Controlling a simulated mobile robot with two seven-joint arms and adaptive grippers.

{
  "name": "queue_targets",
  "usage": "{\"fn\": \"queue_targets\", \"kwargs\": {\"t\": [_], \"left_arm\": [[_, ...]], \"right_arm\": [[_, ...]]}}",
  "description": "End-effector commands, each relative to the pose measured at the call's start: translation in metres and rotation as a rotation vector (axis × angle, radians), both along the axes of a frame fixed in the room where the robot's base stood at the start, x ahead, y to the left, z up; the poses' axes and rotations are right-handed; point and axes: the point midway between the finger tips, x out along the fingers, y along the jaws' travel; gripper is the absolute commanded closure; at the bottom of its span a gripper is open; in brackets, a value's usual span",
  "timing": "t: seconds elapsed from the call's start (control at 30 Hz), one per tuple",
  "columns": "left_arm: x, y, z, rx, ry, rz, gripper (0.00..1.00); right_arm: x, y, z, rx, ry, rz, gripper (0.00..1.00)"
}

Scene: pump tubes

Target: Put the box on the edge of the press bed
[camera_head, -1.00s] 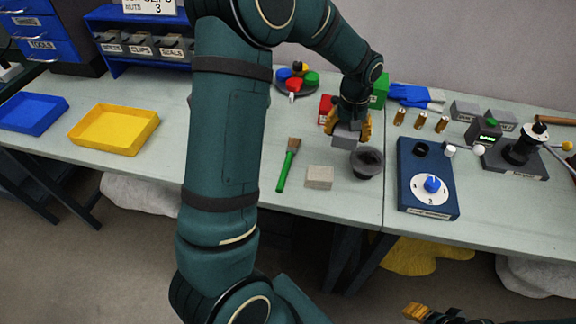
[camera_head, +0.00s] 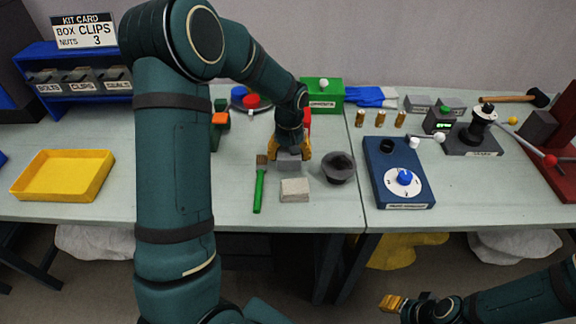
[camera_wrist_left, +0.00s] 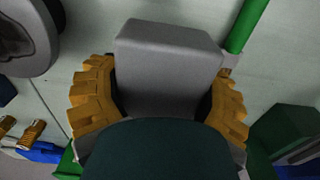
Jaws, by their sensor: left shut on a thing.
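My left gripper (camera_head: 289,152) has yellow fingers and is shut on a grey box (camera_head: 288,161). The box is over the bench, between the brush and the dark bowl; I cannot tell whether it touches the bench top. In the left wrist view the grey box (camera_wrist_left: 168,68) sits between both fingers (camera_wrist_left: 165,98). At the right edge stands a dark red frame (camera_head: 562,165) with a red-knobbed lever, probably the press; its bed is largely cut off. My right gripper (camera_head: 391,303) is low in front of the bench, too small to judge.
Near the held box are a green-handled brush (camera_head: 259,190), a pale block (camera_head: 295,190) and a dark bowl (camera_head: 338,168). A blue dial panel (camera_head: 400,170) and a black lever device (camera_head: 474,138) stand to the right. A yellow tray (camera_head: 63,175) is at left.

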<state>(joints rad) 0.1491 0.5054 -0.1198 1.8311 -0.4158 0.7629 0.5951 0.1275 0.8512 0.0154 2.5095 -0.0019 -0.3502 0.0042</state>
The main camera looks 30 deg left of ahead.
Motion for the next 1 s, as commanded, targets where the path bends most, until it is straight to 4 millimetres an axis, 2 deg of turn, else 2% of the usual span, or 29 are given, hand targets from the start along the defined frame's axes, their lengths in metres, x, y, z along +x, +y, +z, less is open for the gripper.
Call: {"fn": "queue_targets", "kwargs": {"t": [0.3, 0.67, 0.7, 0.77, 1.0], "left_arm": [[-0.001, 0.000, -0.036, 0.000, 0.001, 0.000, 0.72], [0.000, 0.000, -0.039, 0.001, -0.001, 0.000, 0.72], [0.000, 0.000, -0.040, 0.000, 0.000, 0.000, 0.20], [0.000, 0.000, -0.039, 0.000, 0.000, 0.000, 0.00], [0.000, 0.000, -0.039, 0.000, 0.000, 0.000, 0.00]], "right_arm": [[0.002, 0.000, -0.008, -0.001, -0.004, 0.000, 0.53], [0.002, 0.000, -0.010, -0.001, -0.005, -0.001, 0.53], [0.002, 0.000, -0.010, -0.001, -0.005, -0.001, 0.53], [0.002, 0.000, -0.009, -0.001, -0.005, -0.001, 0.53], [0.002, 0.000, -0.009, -0.001, -0.005, -0.001, 0.53]]}}
